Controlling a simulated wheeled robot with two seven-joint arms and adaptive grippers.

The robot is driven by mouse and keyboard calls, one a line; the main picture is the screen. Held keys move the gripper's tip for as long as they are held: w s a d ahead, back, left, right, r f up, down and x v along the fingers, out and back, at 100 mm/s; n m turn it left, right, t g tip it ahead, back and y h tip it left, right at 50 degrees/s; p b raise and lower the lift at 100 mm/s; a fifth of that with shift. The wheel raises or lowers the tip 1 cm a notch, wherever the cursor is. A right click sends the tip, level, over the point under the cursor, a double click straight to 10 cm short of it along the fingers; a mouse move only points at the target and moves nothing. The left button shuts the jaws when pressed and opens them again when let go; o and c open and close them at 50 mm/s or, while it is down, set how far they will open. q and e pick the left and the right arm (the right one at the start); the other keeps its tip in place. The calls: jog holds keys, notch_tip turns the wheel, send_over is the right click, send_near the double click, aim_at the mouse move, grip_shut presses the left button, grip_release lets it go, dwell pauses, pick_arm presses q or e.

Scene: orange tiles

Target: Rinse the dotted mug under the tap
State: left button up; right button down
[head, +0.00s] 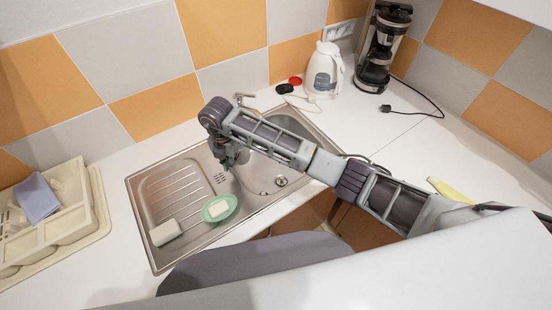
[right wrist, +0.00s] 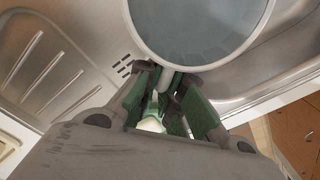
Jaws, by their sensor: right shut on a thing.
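My right gripper (head: 228,162) hangs over the steel sink (head: 160,185), near the line between drainboard and bowl. In the right wrist view its green-padded fingers (right wrist: 167,105) are shut on a narrow part, apparently the handle, of a round mug (right wrist: 133,12). The mug has a pale rim and a blue-grey inside, and its opening faces the camera. No dots show on it. My left gripper is out of view.
A green dish (head: 228,212) with white soap (head: 218,208) and a pale block (head: 166,232) lie along the sink's front. A dish rack (head: 75,225) with a purple cloth (head: 37,198) stands left. A kettle (head: 324,70) and coffee maker (head: 383,50) stand behind right.

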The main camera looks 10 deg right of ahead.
jog(key=shift+r+m, duration=0.1)
jog(key=shift+m, duration=0.4)
jog(key=shift+d, duration=0.1)
dwell(0.3)
jog(key=shift+d+f+y, duration=0.3)
jog(key=shift+f+y, duration=0.15)
jog(key=shift+y, duration=0.15)
dwell(0.4)
jog(key=shift+d+f+y, duration=0.2)
jog(key=shift+f+y, duration=0.05)
jog(key=shift+y, duration=0.05)
dwell(1.2)
jog(key=shift+s+d+f, duration=0.1)
jog(key=shift+f, duration=0.05)
jog(key=shift+d+y, duration=0.1)
jog(key=shift+y, duration=0.2)
dwell(0.3)
